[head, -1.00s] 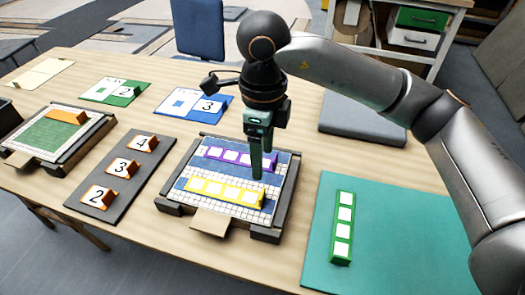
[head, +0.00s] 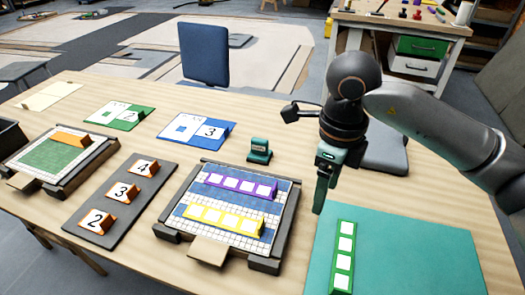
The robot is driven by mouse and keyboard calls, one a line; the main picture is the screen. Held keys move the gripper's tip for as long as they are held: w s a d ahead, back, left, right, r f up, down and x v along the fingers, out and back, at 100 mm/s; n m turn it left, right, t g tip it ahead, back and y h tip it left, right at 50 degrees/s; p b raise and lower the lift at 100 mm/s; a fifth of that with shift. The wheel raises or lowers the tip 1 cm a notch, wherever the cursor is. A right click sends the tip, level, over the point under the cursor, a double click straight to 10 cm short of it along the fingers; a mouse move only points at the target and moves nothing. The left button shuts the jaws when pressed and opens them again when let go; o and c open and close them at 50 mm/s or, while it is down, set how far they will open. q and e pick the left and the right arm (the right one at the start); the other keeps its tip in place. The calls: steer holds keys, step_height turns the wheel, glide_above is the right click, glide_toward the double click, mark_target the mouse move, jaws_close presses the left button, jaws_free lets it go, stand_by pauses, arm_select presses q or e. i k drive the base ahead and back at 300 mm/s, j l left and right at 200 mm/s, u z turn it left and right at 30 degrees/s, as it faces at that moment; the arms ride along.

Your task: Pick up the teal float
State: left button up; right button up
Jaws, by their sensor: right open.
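The teal float (head: 260,151), a small block with a handle on top, stands upright on the wooden table just behind the panel tray. My right gripper (head: 319,205) points down to the right of the float, apart from it, above the table between the tray and the teal mat. It is open and I see nothing held in it. Its fingers overlap from this side, so the gap between them hardly shows. My left gripper is not in view.
The panel tray (head: 273,236) holds a purple strip (head: 240,186) and a yellow strip (head: 225,219). A green strip (head: 344,258) lies on the teal mat (head: 410,255). A dark board (head: 127,211) with numbered orange blocks lies left. Blue and green cards lie behind.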

mark_target(260, 153)
steer(key=i+j+u, duration=0.1)
steer(key=j, duration=0.25)
steer(key=i+j, duration=0.25)
steer(key=j, duration=0.15)
steer(key=i+j+u, duration=0.15)
steer(key=j, duration=0.2)
steer(key=i+j+u, duration=0.1)
steer(key=j, duration=0.25)
steer(key=i, duration=0.15)
